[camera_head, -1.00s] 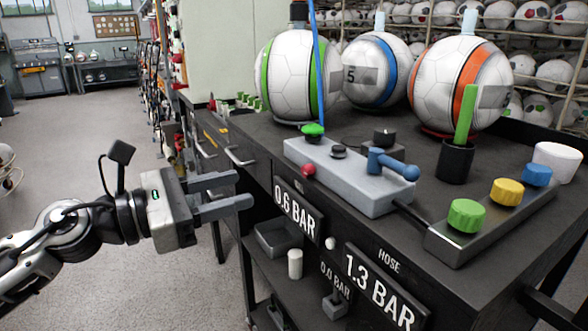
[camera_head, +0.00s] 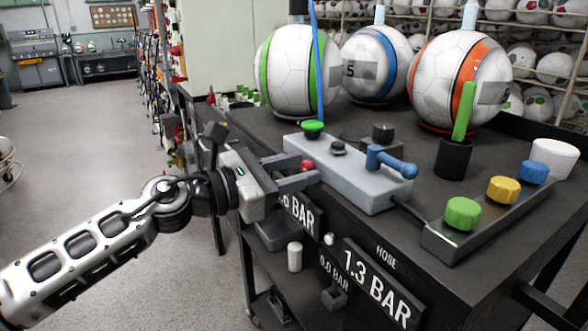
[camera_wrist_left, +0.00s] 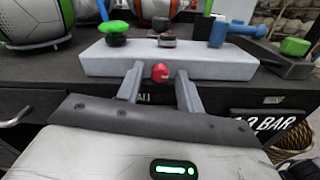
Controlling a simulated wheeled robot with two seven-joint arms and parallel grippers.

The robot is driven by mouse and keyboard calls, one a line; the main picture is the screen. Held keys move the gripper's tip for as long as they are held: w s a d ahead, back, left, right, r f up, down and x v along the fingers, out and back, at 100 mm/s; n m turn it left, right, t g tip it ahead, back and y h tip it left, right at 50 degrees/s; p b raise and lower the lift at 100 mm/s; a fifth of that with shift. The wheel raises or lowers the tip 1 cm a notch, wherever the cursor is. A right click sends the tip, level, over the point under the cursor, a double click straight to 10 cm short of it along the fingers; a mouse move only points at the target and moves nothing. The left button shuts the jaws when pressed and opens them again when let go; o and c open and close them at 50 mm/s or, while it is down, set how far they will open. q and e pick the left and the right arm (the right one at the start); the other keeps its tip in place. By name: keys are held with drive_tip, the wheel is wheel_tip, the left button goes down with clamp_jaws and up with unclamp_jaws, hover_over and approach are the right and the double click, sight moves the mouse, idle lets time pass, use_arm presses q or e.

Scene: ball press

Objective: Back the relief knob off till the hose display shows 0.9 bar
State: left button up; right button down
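The red round knob (camera_head: 308,166) sits on the front face of the grey valve block (camera_head: 345,182); it also shows in the left wrist view (camera_wrist_left: 160,72). My left gripper (camera_head: 313,168) is open at the block's front. In the left wrist view, its fingers (camera_wrist_left: 159,76) stand on either side of the red knob, with gaps visible. Whether the fingertips touch the block is unclear. The hose display (camera_head: 376,284) reads 1.3 BAR. Another display (camera_head: 301,217) at the table's front is partly hidden by the gripper. My right gripper is not in view.
A blue lever (camera_head: 390,163), a green button (camera_head: 313,128) and a black knob top the block. Green (camera_head: 462,213), yellow and blue knobs sit to the right. Three balls stand behind. A small 0.0 BAR display (camera_head: 334,271) hangs below.

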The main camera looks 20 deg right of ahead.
use_arm(q)
clamp_jaws()
drive_tip(key=shift+r+n+p, duration=0.2)
drive_tip(key=shift+n+p, duration=0.6)
drive_tip(key=shift+n, duration=0.1)
drive_tip(key=shift+n+p, duration=0.45)
drive_tip(key=shift+n, duration=0.25)
drive_tip(key=shift+f+n, duration=0.1)
drive_tip(key=shift+n, duration=0.3)
drive_tip(key=shift+f, duration=0.15)
drive_tip(key=shift+o, duration=1.2)
unclamp_jaws()
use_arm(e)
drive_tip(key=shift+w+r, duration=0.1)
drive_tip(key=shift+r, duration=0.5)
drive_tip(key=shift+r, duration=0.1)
use_arm(q)
drive_tip(key=s+a+b, duration=0.2)
drive_tip(key=a, duration=1.3)
drive_tip(key=shift+a, duration=0.4)
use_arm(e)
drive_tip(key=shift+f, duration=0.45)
